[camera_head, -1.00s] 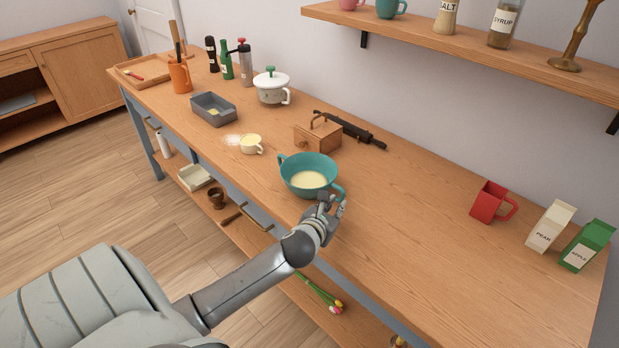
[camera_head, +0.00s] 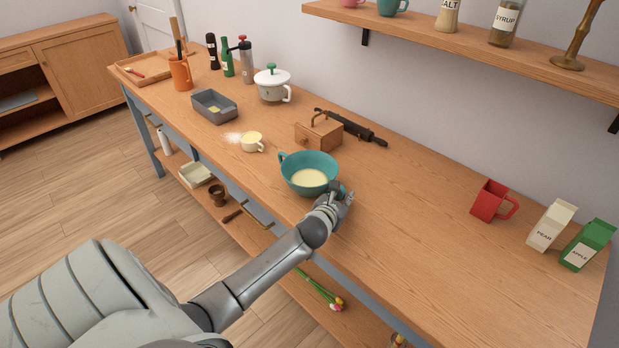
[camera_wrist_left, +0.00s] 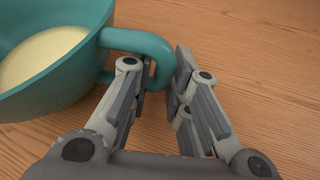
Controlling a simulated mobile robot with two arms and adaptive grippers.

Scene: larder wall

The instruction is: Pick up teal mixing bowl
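The teal mixing bowl (camera_head: 292,181) stands upright on the wooden counter and holds a pale yellow content. It has a loop handle on each side. My left gripper (camera_head: 345,193) is at its right, near-side handle. In the left wrist view, the bowl (camera_wrist_left: 75,75) fills the left side. The left gripper's fingers (camera_wrist_left: 158,85) are drawn in on both sides of the handle's outer bar, closed on it. The bowl appears to rest on the counter. My right gripper is not in view.
A grey tin (camera_head: 214,108) and white pot (camera_head: 271,86) are farther back. A red mug (camera_head: 489,201) and cartons (camera_head: 550,226) stand at right. The counter between is clear.

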